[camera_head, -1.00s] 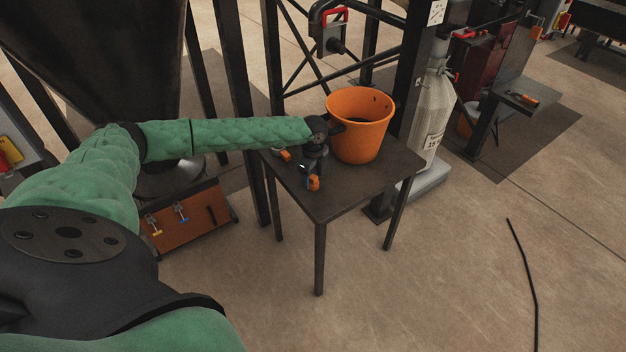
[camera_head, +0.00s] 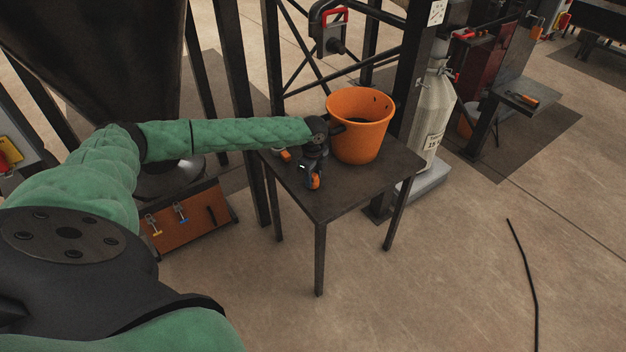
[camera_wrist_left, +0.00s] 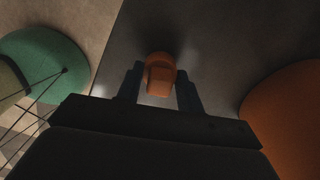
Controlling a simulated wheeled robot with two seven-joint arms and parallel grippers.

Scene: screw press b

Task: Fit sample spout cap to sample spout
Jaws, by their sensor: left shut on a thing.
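My left gripper (camera_head: 312,182) is at the near part of the small dark table (camera_head: 345,198), beside the bucket. It is shut on a small orange piece (camera_head: 315,181), which looks like the sample spout cap. In the left wrist view the orange cap (camera_wrist_left: 159,72) sits between the two dark fingers of the gripper (camera_wrist_left: 160,88), above or on the dark tabletop; I cannot tell whether it touches. I cannot make out the sample spout for certain. My right gripper is not in view.
An orange bucket (camera_head: 360,125) stands on the table just right of my left wrist. Another small orange item (camera_head: 285,155) lies on the table to the left. The table's front right is clear.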

